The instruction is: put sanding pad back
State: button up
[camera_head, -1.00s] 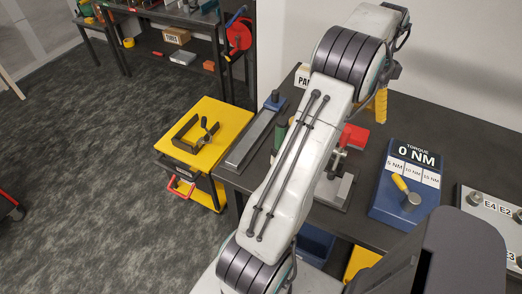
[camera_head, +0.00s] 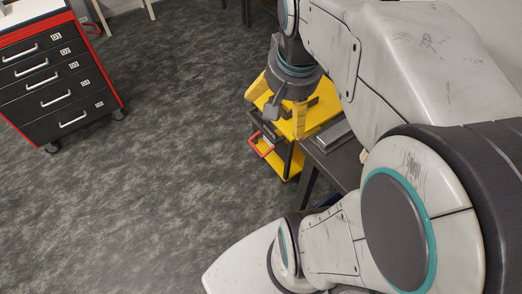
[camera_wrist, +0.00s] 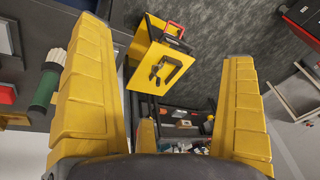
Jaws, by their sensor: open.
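I cannot make out a sanding pad in either view. My gripper (camera_head: 280,112) hangs in front of the yellow cart (camera_head: 322,117) in the head view, with its yellow fingers spread. In the wrist view the two yellow fingers of my gripper (camera_wrist: 168,45) stand wide apart at left and right, with nothing held between them. The yellow cart top (camera_wrist: 149,50) shows between them, farther off, with a dark clamp (camera_wrist: 164,70) on it. My arm hides most of the bench in the head view.
A black drawer cabinet (camera_head: 62,118) with red edges stands at the left in the head view. Open grey floor (camera_head: 165,160) lies between it and the cart. The wrist view shows a green cylinder (camera_wrist: 45,90) beside the left finger and a cluttered shelf (camera_wrist: 180,131) beyond the cart.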

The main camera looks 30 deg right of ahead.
jog(key=s+a+f+n+t+y, duration=0.1)
jog(key=s+a+f+n, duration=0.2)
jog(key=s+a+n, duration=0.2)
jog(key=a+n, duration=0.3)
jog(key=a, duration=0.1)
jog(key=shift+s+f, duration=0.3)
jog(key=shift+s, duration=0.1)
